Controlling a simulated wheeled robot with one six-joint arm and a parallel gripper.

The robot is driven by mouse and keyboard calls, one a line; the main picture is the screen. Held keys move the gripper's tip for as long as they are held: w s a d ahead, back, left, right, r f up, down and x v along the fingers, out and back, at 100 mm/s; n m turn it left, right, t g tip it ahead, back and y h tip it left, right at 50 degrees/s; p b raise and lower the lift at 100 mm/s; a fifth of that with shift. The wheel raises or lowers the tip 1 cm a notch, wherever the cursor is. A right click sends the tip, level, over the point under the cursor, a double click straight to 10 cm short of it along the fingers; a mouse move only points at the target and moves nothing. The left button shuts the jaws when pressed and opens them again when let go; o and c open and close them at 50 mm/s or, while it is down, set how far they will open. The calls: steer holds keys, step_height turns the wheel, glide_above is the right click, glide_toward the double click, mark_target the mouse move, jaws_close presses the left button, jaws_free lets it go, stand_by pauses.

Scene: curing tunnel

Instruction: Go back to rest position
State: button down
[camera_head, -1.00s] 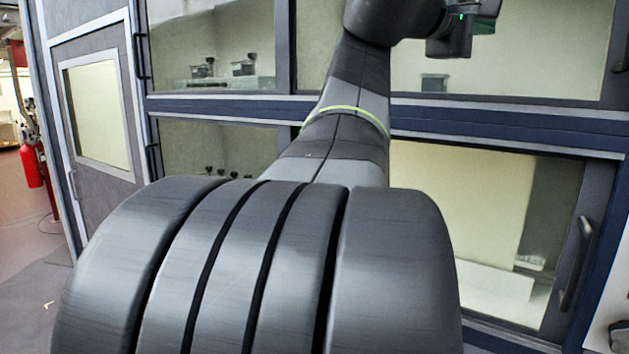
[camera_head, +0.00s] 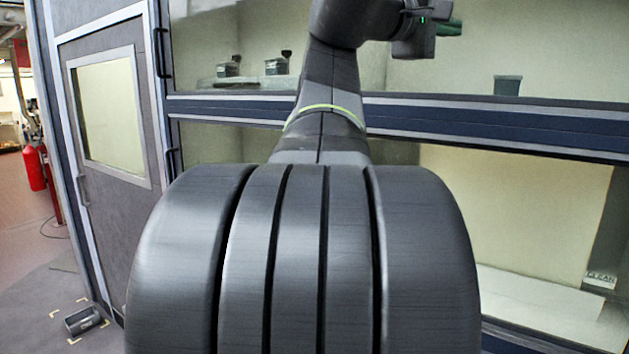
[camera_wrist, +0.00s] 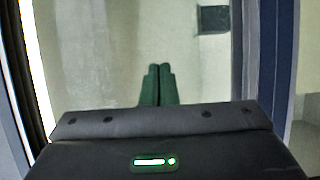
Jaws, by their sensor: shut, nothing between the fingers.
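My gripper (camera_wrist: 160,72) shows in the wrist view as two green fingers, side by side and touching, with nothing between them. In the head view its green fingers (camera_head: 449,29) show at the top, at the end of my raised arm, in front of the upper window. My arm's large dark links fill the lower middle of the head view and hide part of the cabinet behind.
A tunnel cabinet with windows and a blue crossbar (camera_head: 500,127) spans the view. Small dark items (camera_head: 278,66) stand behind the upper glass. A grey door (camera_head: 113,150), a red extinguisher (camera_head: 34,168) and a small grey object (camera_head: 83,320) on the floor are at left.

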steer(key=w+a, duration=0.6)
steer(key=a, duration=0.3)
steer(key=shift+w+a+p, duration=0.15)
steer(key=shift+a+p, duration=0.05)
steer(key=shift+p, duration=0.15)
steer(key=shift+f, duration=0.1)
